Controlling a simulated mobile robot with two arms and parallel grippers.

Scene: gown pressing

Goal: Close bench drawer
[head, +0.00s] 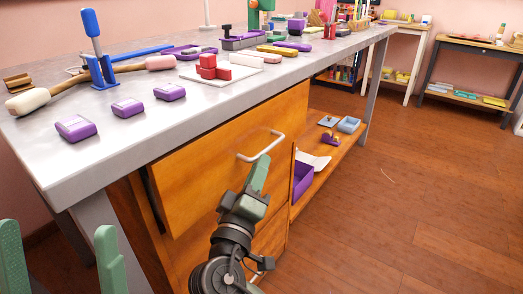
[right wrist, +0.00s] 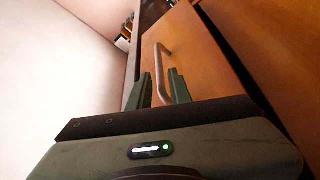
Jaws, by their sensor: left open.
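The bench drawer (head: 205,155) has a wooden front with a pale metal bar handle (head: 262,146). A dark gap shows along its left edge, so it appears to stand out from the cabinet; how far is hard to tell. My right gripper (head: 258,172) is just in front of the handle. In the right wrist view, my right gripper's fingers (right wrist: 163,86) are apart, with the handle (right wrist: 163,60) showing between and beyond them; contact cannot be told. My left gripper (head: 58,240) is open and empty at the bottom left, away from the drawer.
The grey bench top (head: 195,110) carries purple blocks (head: 127,107), red blocks (head: 212,68), a mallet (head: 40,98) and a blue-handled tool (head: 94,40). A lower shelf (head: 325,165) holds a purple bin (head: 303,180). The wooden floor (head: 420,200) to the right is clear.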

